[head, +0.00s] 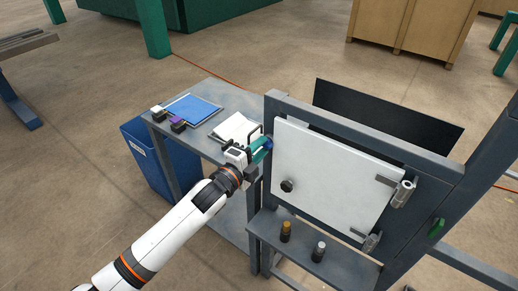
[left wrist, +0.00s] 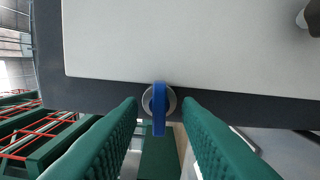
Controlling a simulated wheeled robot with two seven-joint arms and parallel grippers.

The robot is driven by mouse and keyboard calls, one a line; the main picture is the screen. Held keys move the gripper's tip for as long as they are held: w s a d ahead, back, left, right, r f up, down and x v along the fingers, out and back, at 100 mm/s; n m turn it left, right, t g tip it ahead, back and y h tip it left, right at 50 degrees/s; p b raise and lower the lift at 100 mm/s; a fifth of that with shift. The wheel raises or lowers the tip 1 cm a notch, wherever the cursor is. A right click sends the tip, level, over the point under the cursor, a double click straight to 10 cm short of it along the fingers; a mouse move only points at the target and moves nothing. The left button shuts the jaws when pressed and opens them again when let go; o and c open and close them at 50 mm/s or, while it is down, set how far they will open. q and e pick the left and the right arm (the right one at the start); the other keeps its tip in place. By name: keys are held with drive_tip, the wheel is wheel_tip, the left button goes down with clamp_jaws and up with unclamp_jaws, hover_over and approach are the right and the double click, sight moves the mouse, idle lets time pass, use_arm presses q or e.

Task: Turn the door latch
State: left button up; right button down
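The white door (head: 325,175) is set upright in a dark grey frame and looks closed. The blue latch (head: 268,144) sits on the frame at the door's left edge. In the left wrist view the blue latch (left wrist: 159,108) is a narrow bar on a round grey base, its long side running up and down the picture. My left gripper (head: 261,148) is at the latch. Its green fingers are apart, one on each side of the latch, with gaps between; they do not grip it. My right gripper does not show.
A black round knob (head: 287,186) stands out from the door. Hinges are on its right side (head: 403,192). A shelf below holds a brass-topped peg (head: 286,231) and a silver-topped peg (head: 319,250). A side table (head: 215,88) with a blue mat (head: 192,109) stands behind my left gripper.

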use_arm(q)
drive_tip(key=p+v, duration=0.3)
drive_tip(key=v, duration=0.3)
idle(0.4)
drive_tip(key=b+v, duration=0.3)
drive_tip(key=v, duration=0.9)
